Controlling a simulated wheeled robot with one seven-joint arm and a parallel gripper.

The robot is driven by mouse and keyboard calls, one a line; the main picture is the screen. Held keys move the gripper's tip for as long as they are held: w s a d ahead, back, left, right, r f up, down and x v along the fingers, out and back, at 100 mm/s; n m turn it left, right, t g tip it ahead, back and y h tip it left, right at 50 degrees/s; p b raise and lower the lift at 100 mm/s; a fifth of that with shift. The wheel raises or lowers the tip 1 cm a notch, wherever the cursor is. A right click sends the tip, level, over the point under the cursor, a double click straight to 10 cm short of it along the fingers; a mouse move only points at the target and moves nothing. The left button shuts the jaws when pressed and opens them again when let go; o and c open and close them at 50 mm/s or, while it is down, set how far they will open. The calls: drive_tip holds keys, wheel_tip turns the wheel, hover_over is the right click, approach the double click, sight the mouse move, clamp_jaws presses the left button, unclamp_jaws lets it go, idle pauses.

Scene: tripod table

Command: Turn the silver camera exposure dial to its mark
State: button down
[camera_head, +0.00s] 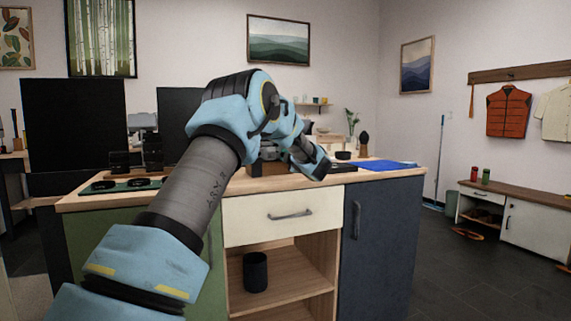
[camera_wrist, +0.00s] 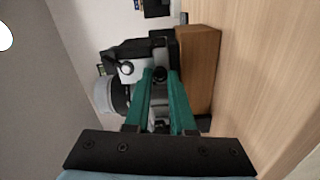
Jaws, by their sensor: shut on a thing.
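In the wrist view, the silver and black camera (camera_wrist: 127,66) shows sideways, with its lens partly visible at the left. It rests against a wooden block (camera_wrist: 198,70). My gripper (camera_wrist: 161,76), with green fingers, reaches to the camera's dial side and is shut on a small part between its fingertips. That part is the silver exposure dial by its place; the fingers hide most of it. Its mark cannot be made out. In the head view my arm covers much of the camera's spot on the counter, and my fingertips cannot be made out there.
The wooden counter (camera_head: 400,175) has a green mat (camera_head: 125,187) with dark round items at the left and a blue sheet (camera_head: 386,164) at the right. Dark monitors (camera_head: 72,125) stand behind. Bare wood lies right of the block in the wrist view.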

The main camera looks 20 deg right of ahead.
drive_tip(key=shift+n, duration=0.3)
drive_tip(key=c, duration=1)
unclamp_jaws()
drive_tip(key=s, duration=0.3)
drive_tip(key=s+d, duration=0.1)
drive_tip(key=s, duration=0.6)
drive_tip(key=shift+s+d+b, duration=0.15)
drive_tip(key=shift+s+b, duration=0.2)
